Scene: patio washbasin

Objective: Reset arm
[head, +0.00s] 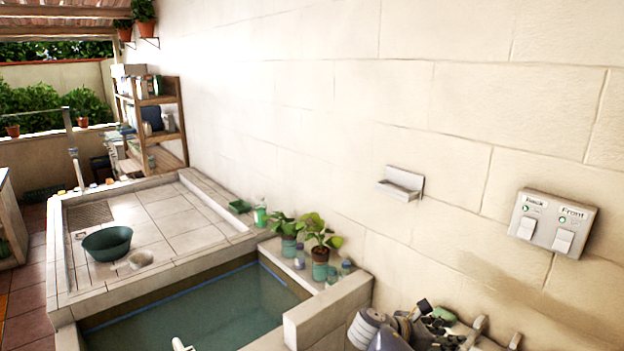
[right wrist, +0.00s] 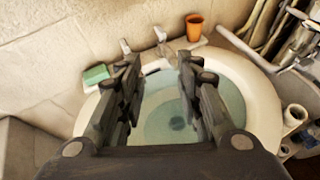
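My right gripper (head: 430,322) is at the bottom right of the head view, close to the wall and partly cut off by the frame. In the right wrist view the right gripper (right wrist: 158,64) has its two dark fingers apart with nothing between them. It is above a round white washbasin (right wrist: 262,98) with greenish water and a dark drain. My left gripper is in neither view.
A green sponge (right wrist: 95,75) and an orange cup (right wrist: 194,27) are by the basin. A water-filled trough (head: 225,310), potted plants (head: 319,240), a tiled counter (head: 175,225) with a green bowl (head: 107,243), and a wall switch box (head: 552,223) are also in view.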

